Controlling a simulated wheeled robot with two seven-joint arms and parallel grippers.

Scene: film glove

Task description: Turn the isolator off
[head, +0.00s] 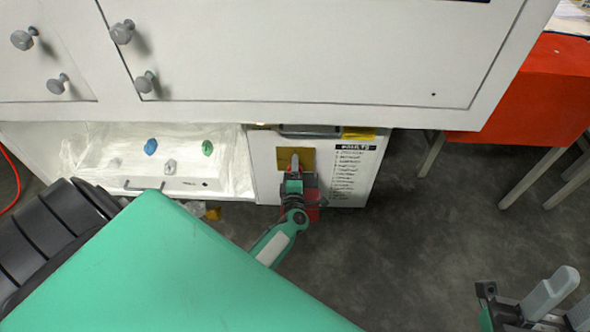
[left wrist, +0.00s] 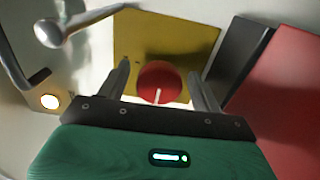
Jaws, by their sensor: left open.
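The isolator is a round red knob (left wrist: 158,82) with a pale mark, on a yellow plate (left wrist: 150,35). In the head view the yellow plate (head: 285,155) is on the front of a white cabinet, and my gripper hides the knob. My left gripper (left wrist: 160,85) is open, with one finger on each side of the red knob. I cannot tell whether the fingers touch it. My left gripper also shows in the head view (head: 295,165), in front of the plate. My right gripper (head: 568,300) is at the bottom right corner, its fingers apart and partly cut off, away from the isolator.
A grey round-ended handle (left wrist: 48,33) and a small lit lamp (left wrist: 50,101) are left of the plate. A red surface (left wrist: 285,105) is close on the right. A white cupboard (head: 300,50) overhangs above. The dark floor (head: 430,250) at right is clear.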

